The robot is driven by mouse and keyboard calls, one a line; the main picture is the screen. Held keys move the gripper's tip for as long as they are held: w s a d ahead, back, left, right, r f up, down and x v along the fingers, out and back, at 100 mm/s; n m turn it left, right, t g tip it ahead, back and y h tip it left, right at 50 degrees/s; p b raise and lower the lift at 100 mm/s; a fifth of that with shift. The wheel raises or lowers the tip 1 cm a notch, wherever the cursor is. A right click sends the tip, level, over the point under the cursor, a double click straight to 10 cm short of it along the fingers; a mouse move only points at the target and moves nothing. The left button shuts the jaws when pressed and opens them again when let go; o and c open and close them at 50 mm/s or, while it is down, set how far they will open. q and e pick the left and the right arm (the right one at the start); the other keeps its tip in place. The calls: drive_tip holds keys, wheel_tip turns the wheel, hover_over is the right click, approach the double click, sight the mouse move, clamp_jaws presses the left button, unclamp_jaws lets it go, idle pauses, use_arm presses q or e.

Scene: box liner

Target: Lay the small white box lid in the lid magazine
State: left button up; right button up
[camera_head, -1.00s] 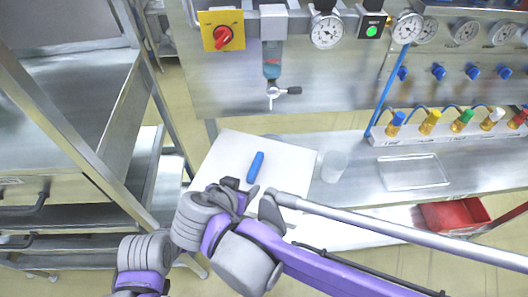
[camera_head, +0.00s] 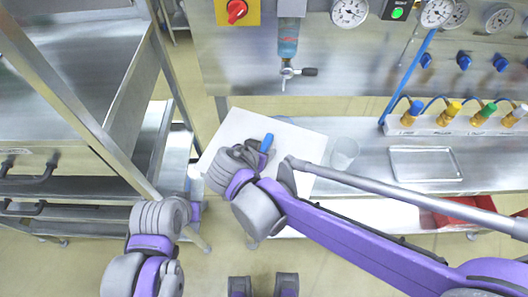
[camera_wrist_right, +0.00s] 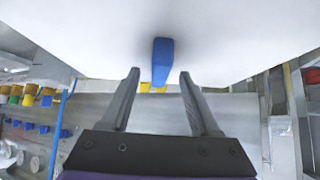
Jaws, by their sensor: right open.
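I cannot make out a distinct small white box lid or a marked lid magazine. A flat white panel (camera_head: 292,140) lies on the steel bench, and its white surface (camera_wrist_right: 90,30) fills the top of the right wrist view. A blue bar-shaped piece (camera_head: 267,142) is on the panel. My right gripper (camera_head: 258,157) is over the panel at this blue piece. In the right wrist view the gripper (camera_wrist_right: 159,78) is open, with the blue piece (camera_wrist_right: 162,60) ahead of and between its fingertips, apart from both. My left arm shows at lower left; its fingers are unclear.
A translucent cup (camera_head: 343,154) stands right of the panel, and a shallow rectangular tray (camera_head: 425,164) lies farther right. A red bin (camera_head: 462,212) is below. A grey metal rack (camera_head: 85,95) stands left. A gauge panel (camera_head: 330,60) with a hanging valve (camera_head: 287,70) stands behind.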

drive_tip(key=shift+x, duration=0.8)
clamp_jaws()
